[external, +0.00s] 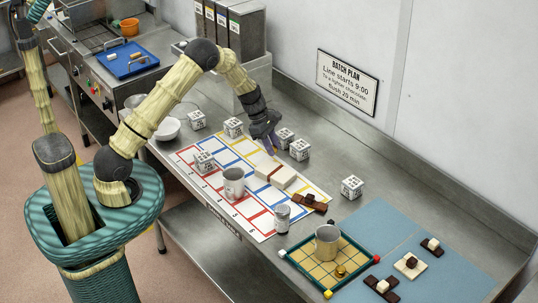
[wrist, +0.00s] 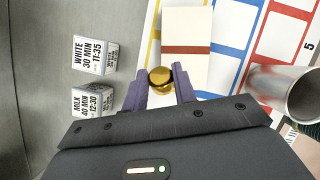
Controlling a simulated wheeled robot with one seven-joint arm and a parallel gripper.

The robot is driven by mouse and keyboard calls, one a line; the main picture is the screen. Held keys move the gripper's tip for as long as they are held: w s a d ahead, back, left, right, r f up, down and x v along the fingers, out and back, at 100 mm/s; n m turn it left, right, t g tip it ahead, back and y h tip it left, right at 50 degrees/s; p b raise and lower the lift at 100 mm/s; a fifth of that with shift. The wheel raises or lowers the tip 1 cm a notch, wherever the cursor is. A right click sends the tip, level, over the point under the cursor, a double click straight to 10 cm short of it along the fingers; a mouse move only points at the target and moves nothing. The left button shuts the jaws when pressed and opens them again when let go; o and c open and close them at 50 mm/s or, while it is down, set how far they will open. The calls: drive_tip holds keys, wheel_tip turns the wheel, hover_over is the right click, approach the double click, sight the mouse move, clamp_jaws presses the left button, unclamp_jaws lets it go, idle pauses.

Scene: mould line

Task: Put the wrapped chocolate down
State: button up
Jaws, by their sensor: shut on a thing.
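My gripper (wrist: 160,92) is shut on a round gold-wrapped chocolate (wrist: 159,76), held between the two purple fingertips in the wrist view. In the external view my gripper (external: 269,143) is over the back edge of the mat with coloured squares (external: 262,222), and the held chocolate cannot be made out there. A cream block with a brown band (wrist: 187,48) lies just ahead of the fingers and shows in the external view too (external: 284,177). Another gold piece (external: 341,271) sits on the yellow gridded board (external: 312,262) at the front right.
White labelled cubes (wrist: 94,56) stand left of the fingers in the wrist view. A grey mug (wrist: 302,95) is at right. The external view shows a second mug (external: 327,242) on the board, a small can (external: 282,218), dark bars (external: 310,202) and a blue mat (external: 400,245).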

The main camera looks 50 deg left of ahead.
drive_tip(key=s+a+r+n+g+y+p, duration=0.1)
drive_tip(key=s+a+y+p, duration=0.25)
drive_tip(key=a, duration=0.75)
drive_tip(key=s+a+r+n+g+y+p, duration=0.1)
drive_tip(key=s+a+r+y+p, duration=0.2)
drive_tip(key=a, duration=0.9)
drive_tip(key=s+a+r+n+g+p, duration=0.1)
drive_tip(key=s+a+r+p, duration=0.25)
drive_tip(key=s+a, duration=0.4)
drive_tip(key=s+a+r+n+g+p, duration=0.1)
drive_tip(key=s+a+r+g+p, duration=0.3)
drive_tip(key=a, duration=0.6)
drive_tip(key=t+y+b, duration=0.1)
drive_tip(key=t, duration=0.1)
hover_over(169, 128)
drive_tip(key=s+d, duration=0.2)
drive_tip(key=s, duration=0.1)
wheel_tip(169, 128, down, 4)
drive_tip(key=shift+w+d+f, duration=0.15)
drive_tip(key=shift+f, duration=0.2)
drive_tip(key=shift+f, duration=0.1)
drive_tip(key=shift+f+b, duration=2.75)
drive_tip(key=shift+f, duration=2.7)
drive_tip(key=o, duration=1)
